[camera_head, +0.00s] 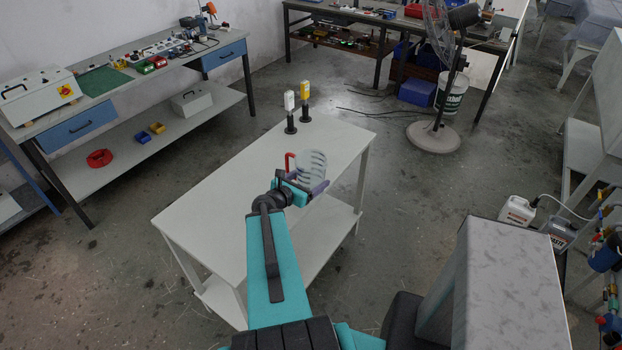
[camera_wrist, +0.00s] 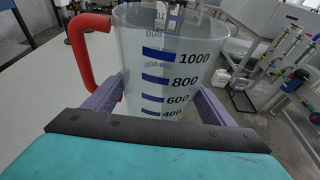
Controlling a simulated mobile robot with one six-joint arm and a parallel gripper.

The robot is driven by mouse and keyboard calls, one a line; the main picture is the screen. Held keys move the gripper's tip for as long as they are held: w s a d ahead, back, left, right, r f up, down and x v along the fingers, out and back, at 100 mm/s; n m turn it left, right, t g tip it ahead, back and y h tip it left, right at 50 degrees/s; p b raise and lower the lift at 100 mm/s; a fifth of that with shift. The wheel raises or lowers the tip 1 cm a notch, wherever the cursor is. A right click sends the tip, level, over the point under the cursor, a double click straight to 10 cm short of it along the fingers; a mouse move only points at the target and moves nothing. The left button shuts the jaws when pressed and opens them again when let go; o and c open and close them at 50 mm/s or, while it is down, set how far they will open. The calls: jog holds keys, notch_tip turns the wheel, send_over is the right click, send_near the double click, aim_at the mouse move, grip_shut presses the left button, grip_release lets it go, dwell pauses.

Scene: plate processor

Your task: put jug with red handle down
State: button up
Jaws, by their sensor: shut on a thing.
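The clear measuring jug (camera_head: 311,168) with a red handle is held over the right side of the white table (camera_head: 208,206) in the head view. In the wrist view the jug (camera_wrist: 172,70) stands upright, with blue scale bars facing me and its red handle (camera_wrist: 83,50) on the left. My gripper (camera_head: 302,188) is shut on the jug, with purple fingers on both sides of it; the gripper also shows in the wrist view (camera_wrist: 160,105). The jug's base is hidden, so I cannot tell whether it touches the table.
A white-topped holder (camera_head: 290,112) and a yellow-topped holder (camera_head: 304,101) stand at the table's far end. The near left part of the tabletop is bare. A fan (camera_head: 437,100) stands behind, and a grey block-like surface (camera_head: 505,270) is at the front right.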

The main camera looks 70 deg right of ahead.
jog(key=shift+w, duration=0.1)
jog(key=w+a+r+n+t+b, duration=0.1)
jog(key=w+a+n+t, duration=0.2)
jog(key=w, duration=0.7)
jog(key=w+a+r+n+t, duration=0.1)
jog(key=w+n+t, duration=0.4)
jog(key=w, duration=0.5)
jog(key=w+a+r+n+t+y+b, duration=0.3)
jog(key=w+a+n+t+y, duration=0.7)
jog(key=w+a, duration=1.2)
jog(key=w+a+r+n+y, duration=0.2)
jog(key=w+a+y, duration=0.1)
jog(key=a, duration=0.4)
jog(key=w+a+r+n+y, duration=0.1)
jog(key=w+a+n+y, duration=0.15)
jog(key=a, duration=0.35)
jog(key=s+a+r+n+g+y, duration=0.1)
jog(key=s+a+n+g+y, duration=0.1)
jog(key=a, duration=1)
jog(key=s+a+r+n+g+y+b, duration=0.1)
jog(key=s+a+r+n+g+y, duration=0.1)
jog(key=a+n+y, duration=0.5)
jog(key=s+a+g+y, duration=0.1)
jog(key=a, duration=0.4)
jog(key=shift+r+g+y, duration=0.2)
jog(key=shift+g+y, duration=0.15)
jog(key=shift+g, duration=0.05)
